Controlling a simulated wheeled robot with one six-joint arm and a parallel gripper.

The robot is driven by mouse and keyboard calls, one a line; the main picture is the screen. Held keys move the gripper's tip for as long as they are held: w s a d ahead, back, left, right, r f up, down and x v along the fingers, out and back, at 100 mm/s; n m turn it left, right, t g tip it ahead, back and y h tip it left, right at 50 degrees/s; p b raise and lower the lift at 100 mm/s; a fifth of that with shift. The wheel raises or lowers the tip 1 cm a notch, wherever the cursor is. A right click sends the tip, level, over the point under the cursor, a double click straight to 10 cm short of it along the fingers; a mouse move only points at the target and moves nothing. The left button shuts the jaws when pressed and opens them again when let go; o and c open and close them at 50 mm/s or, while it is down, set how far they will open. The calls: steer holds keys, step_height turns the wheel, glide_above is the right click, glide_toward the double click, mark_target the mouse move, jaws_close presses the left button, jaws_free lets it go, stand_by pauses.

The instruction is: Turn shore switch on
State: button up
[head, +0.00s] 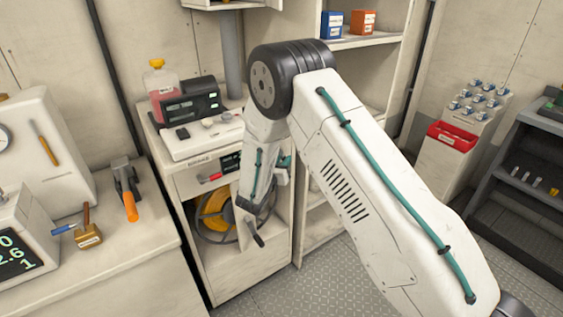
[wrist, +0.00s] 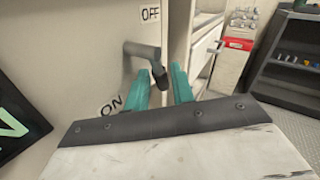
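The shore switch is a dark grey lever (wrist: 144,50) on a pale cabinet front in the wrist view. Its arm sticks out to the right, and its darker end (wrist: 159,76) bends down. An OFF label (wrist: 150,15) is above it and an ON label (wrist: 111,106) is at lower left. My gripper (wrist: 160,82) has its two teal fingers apart, with the lever's end showing in the gap between them. I cannot tell whether they touch it.
A dark display with green letters (wrist: 15,125) is left of the lever. A red bin (head: 452,135) and a dark shelf rack (head: 520,180) stand at right. An orange coil (head: 213,212) is in the cabinet's open lower part. A workbench (head: 110,270) is at left.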

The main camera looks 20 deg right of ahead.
jaws_close()
steer(key=shift+s+a+r+m+g+y, duration=0.1)
steer(key=shift+a+m+g+y, duration=0.2)
steer(key=shift+m+g+y, duration=0.35)
steer(key=shift+s+a+r+m+g+y, duration=0.1)
steer(key=shift+a+m+g+y, duration=0.15)
steer(key=shift+m+g+y, duration=0.35)
jaws_free()
steer(key=v, duration=0.7)
steer(key=shift+s+a+r, duration=0.15)
steer(key=shift+s+a, duration=0.05)
steer(key=shift+s, duration=0.1)
